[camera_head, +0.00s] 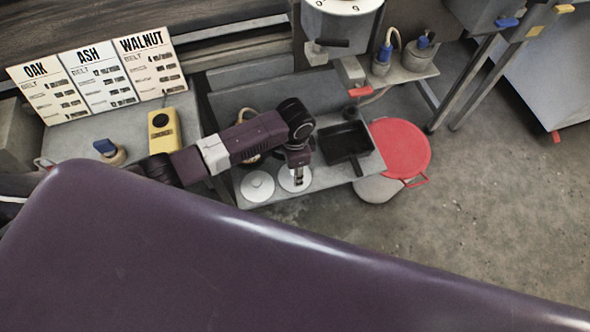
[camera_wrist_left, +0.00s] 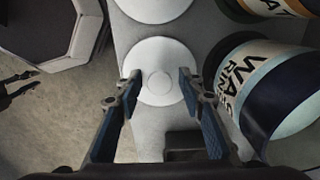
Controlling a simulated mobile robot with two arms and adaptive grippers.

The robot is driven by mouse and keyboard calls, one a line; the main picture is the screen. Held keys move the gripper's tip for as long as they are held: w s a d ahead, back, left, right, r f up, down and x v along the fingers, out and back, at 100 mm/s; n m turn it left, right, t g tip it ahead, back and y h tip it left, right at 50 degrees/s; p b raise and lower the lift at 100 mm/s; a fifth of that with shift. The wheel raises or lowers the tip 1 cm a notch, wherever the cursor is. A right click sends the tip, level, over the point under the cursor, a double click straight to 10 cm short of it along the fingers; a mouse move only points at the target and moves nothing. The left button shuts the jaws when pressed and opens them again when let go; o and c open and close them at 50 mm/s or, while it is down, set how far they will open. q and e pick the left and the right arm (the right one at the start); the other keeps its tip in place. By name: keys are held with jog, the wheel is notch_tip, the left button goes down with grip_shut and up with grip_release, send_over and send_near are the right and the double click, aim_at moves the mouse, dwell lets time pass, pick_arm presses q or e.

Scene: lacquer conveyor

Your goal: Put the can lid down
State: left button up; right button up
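A round white lid (camera_head: 305,184) with a small centre knob lies on the grey bench shelf (camera_head: 330,178), under my left gripper (camera_head: 298,178). In the left wrist view this lid (camera_wrist_left: 158,58) lies flat between and below the fingertips of the left gripper (camera_wrist_left: 159,82). The fingers are wide apart, with a gap on both sides of the knob. A second white lid (camera_head: 257,186) lies to its left on the shelf; a white disc is cut by the top edge of the wrist view (camera_wrist_left: 155,8).
A black tray (camera_head: 345,142) sits on the shelf's right side. A red-topped bucket (camera_head: 400,148) stands beyond its right end. Open floor is at right.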

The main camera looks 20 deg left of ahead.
pick_arm(q)
notch_tip(320, 180, up, 12)
jog(key=p, duration=0.1)
jog(key=shift+r, duration=0.2)
jog(key=shift+s+f, duration=0.1)
dwell(0.7)
